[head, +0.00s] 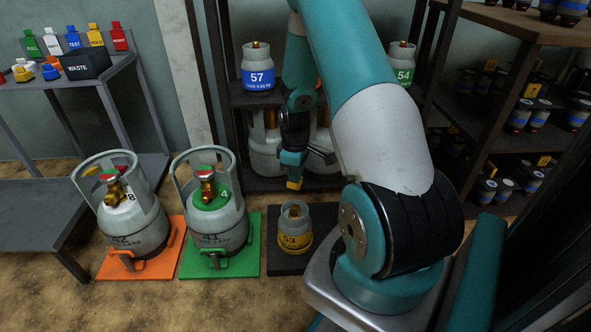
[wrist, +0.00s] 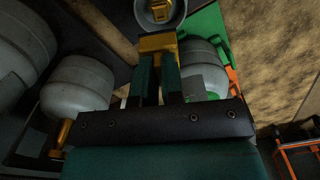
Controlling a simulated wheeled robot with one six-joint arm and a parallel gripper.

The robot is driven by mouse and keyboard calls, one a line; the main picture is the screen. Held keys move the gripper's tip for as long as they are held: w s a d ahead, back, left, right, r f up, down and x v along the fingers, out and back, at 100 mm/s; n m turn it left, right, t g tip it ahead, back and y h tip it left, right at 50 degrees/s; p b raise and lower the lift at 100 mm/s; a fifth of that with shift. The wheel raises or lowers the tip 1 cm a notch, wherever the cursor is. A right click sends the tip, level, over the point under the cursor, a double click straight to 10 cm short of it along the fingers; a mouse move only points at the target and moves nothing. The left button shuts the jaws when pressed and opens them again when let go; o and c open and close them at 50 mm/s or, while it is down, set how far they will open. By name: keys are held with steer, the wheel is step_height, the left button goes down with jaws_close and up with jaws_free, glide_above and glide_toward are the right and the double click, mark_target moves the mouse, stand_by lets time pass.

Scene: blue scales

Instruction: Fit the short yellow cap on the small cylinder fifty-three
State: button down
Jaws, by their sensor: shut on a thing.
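My gripper (head: 292,164) is shut on the short yellow cap (head: 293,184) and holds it in the air. The cap also shows at the fingertips in the wrist view (wrist: 158,44). The small cylinder fifty-three (head: 295,240) stands upright on a dark mat, grey on top with a yellow band marked 53. Its brass valve (head: 294,210) is bare and lies below the cap, with a gap between them in the head view. In the wrist view the valve (wrist: 160,11) shows just beyond the cap, at the top edge.
Two larger grey cylinders stand left of it, one on a green mat (head: 250,262) and one on an orange mat (head: 110,268). Behind is a shelf with cylinders 57 (head: 257,72) and 54 (head: 402,60). A left table holds a black waste bin (head: 86,65) and coloured caps.

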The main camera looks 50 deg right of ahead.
steer(key=b, duration=0.3)
glide_above(295, 207)
steer(key=shift+d+f, duration=0.1)
steer(key=shift+f, duration=3.55)
steer(key=shift+p, duration=1.05)
steer(key=shift+f+b, duration=0.8)
steer(key=shift+f, duration=1)
steer(key=c, duration=1.2)
jaws_free()
steer(key=shift+o, duration=0.2)
steer(key=shift+r, duration=0.15)
step_height(295, 207, up, 17)
steer(key=p, duration=0.8)
steer(key=shift+r+p, duration=0.1)
steer(key=shift+p, duration=0.25)
